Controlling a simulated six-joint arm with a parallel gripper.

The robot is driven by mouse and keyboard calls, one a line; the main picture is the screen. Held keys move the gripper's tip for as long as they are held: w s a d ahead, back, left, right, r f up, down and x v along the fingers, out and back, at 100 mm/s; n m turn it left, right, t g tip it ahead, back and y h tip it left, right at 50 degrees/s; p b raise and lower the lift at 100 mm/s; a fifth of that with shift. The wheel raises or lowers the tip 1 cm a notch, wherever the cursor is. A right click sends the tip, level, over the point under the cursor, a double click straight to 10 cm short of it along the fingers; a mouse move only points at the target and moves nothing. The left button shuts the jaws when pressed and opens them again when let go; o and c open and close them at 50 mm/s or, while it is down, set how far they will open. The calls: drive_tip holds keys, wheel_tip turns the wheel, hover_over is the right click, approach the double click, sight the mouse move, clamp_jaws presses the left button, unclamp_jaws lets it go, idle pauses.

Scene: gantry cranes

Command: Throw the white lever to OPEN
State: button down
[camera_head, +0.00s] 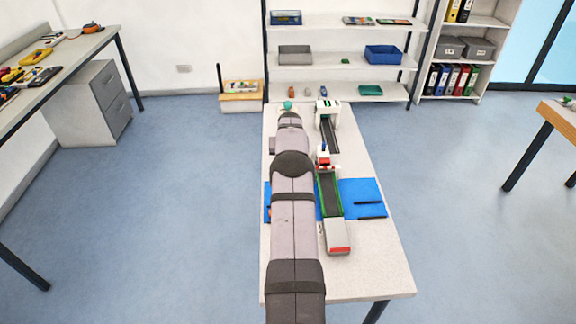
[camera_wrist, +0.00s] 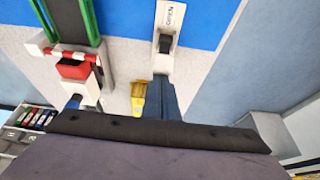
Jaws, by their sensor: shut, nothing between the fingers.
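In the head view my own arm runs up the middle and hides the gripper and this plate.
A green-edged dark track (camera_head: 329,195) and a red and white crane (camera_head: 323,158) stand right of my arm, with a white gantry (camera_head: 327,108) behind. A blue mat (camera_head: 365,197) carries dark bars. A yellow piece (camera_wrist: 138,97) is beside my fingers. The table's right front is clear.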

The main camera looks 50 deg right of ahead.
drive_tip(key=shift+s+a+p, duration=0.8)
drive_tip(key=shift+s+a, duration=0.35)
drive_tip(key=shift+w+d+f, duration=0.1)
drive_tip(key=shift+w+d+b, duration=0.1)
drive_tip(key=shift+b, duration=0.25)
drive_tip(key=shift+w+d+b, duration=0.25)
drive_tip(key=shift+w+b, duration=0.05)
drive_tip(key=shift+b, duration=0.05)
drive_tip(key=shift+r+p, duration=1.85)
drive_tip(key=shift+r, duration=1.75)
